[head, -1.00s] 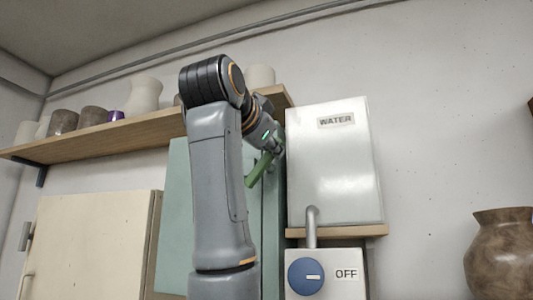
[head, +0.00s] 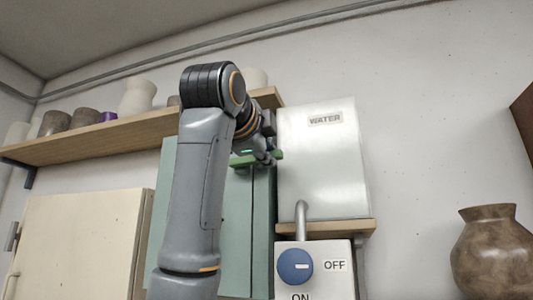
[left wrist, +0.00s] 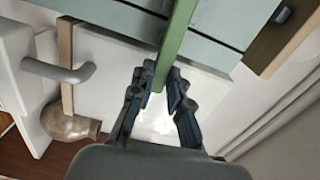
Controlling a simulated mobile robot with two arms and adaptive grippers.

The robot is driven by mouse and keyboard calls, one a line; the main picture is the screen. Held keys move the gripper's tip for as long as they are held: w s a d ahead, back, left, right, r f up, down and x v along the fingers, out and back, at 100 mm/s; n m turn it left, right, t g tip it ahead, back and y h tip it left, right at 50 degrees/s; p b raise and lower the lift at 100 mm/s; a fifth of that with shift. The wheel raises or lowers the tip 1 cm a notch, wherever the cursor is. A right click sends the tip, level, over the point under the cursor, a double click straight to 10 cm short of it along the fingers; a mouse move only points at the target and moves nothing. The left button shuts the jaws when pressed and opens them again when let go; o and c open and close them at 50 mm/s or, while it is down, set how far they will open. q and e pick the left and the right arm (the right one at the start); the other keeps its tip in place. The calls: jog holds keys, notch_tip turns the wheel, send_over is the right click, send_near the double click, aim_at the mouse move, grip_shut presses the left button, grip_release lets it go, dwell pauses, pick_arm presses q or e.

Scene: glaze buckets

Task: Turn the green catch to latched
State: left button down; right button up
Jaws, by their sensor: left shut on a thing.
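The green catch (head: 275,155) is a bar on the front of the teal cabinet (head: 237,240). In the head view it lies nearly level, partly hidden by my left gripper (head: 263,158). In the left wrist view the green catch (left wrist: 176,38) runs between the two fingers of my left gripper (left wrist: 160,80), which is shut on it. The cabinet's teal front (left wrist: 110,15) shows at the top there. My left arm covers much of the cabinet in the head view. My right gripper is not in view.
A white WATER box (head: 322,170) stands on a small ledge just right of the cabinet. Below it is a switch box with a blue knob (head: 295,266). A wooden shelf (head: 100,140) with pots runs above. A brown vase (head: 490,255) stands at right.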

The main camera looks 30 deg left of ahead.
pick_arm(q)
jog(key=shift+d+f+m, duration=0.1)
jog(key=shift+f+m, duration=0.2)
jog(key=shift+m, duration=0.2)
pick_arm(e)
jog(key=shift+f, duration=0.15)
pick_arm(q)
jog(key=c, duration=1.3)
grip_release()
jog(key=shift+c, duration=0.2)
jog(key=shift+o, duration=0.3)
jog(key=shift+s+r, duration=0.1)
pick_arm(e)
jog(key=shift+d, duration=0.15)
pick_arm(q)
jog(key=v, duration=1.2)
jog(key=shift+d+r, duration=0.1)
jog(key=shift+d, duration=0.1)
jog(key=shift+a, duration=0.1)
